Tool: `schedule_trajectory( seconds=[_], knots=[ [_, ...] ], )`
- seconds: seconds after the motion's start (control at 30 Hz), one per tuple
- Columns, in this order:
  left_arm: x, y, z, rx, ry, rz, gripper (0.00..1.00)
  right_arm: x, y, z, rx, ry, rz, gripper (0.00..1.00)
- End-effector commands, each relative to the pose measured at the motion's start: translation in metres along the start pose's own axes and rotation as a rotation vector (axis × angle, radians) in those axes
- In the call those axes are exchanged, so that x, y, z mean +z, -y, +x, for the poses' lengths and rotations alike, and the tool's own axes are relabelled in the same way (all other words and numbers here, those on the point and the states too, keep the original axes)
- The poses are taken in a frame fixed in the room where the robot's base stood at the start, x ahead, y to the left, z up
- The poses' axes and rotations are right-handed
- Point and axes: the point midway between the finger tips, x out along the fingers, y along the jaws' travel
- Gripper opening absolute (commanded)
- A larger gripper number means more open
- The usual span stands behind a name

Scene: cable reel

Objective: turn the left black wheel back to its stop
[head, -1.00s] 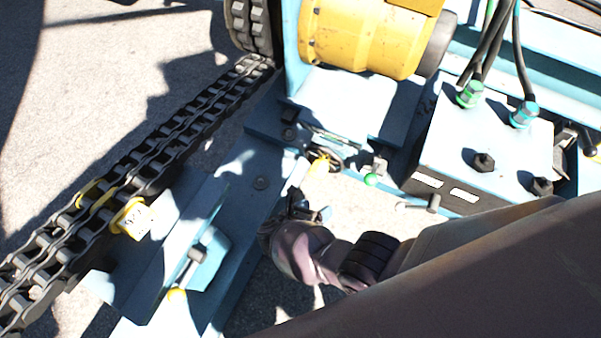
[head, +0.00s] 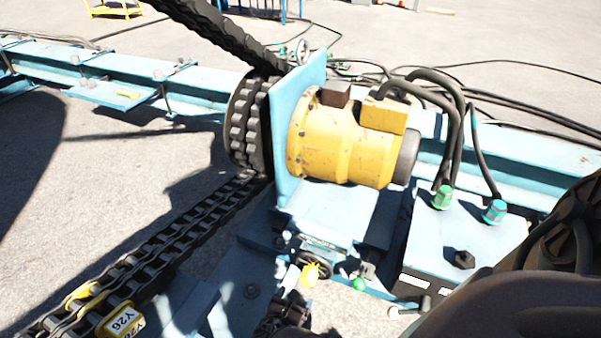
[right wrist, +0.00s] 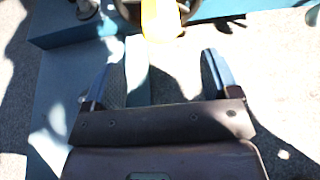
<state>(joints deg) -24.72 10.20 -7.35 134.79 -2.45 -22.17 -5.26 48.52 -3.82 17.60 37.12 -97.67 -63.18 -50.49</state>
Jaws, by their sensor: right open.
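A small black handwheel (head: 313,262) sits on the light blue frame below the yellow motor in the head view. A yellow tag (head: 309,274) hangs at its front and hides part of it. My right gripper (head: 294,288) is just in front of and left of the wheel, near the bottom edge. In the right wrist view my right gripper (right wrist: 157,82) is open, with nothing between its two blue-grey fingers. The yellow tag (right wrist: 160,20) is ahead of the fingers at the top edge, with dark parts of the wheel beside it. My left gripper is not in view.
A heavy chain (head: 150,258) runs from the lower left to a black sprocket (head: 245,125). The yellow motor (head: 340,145) stands behind the wheel. A blue box (head: 465,235) with hoses is to the right. A green knob (head: 359,284) is close right of the wheel.

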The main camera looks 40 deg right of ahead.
Motion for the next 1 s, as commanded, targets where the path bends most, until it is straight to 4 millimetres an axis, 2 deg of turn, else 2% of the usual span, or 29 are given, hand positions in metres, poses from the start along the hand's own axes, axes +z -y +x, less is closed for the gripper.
schedule_trajectory(
  seconds=[0.17, 0.6, 0.8, 1.0],
  knots=[
    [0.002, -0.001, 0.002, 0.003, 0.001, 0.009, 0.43, -0.004, 0.002, 0.016, -0.002, -0.002, 0.000, 0.82],
    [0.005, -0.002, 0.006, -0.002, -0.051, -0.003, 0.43, -0.005, 0.003, 0.086, -0.004, -0.003, -0.004, 0.82],
    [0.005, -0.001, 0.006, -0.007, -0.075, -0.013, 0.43, -0.003, 0.002, 0.103, -0.002, -0.003, -0.001, 0.82],
    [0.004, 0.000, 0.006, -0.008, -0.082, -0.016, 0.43, -0.001, 0.000, 0.106, -0.001, -0.002, 0.002, 0.82]
  ],
)
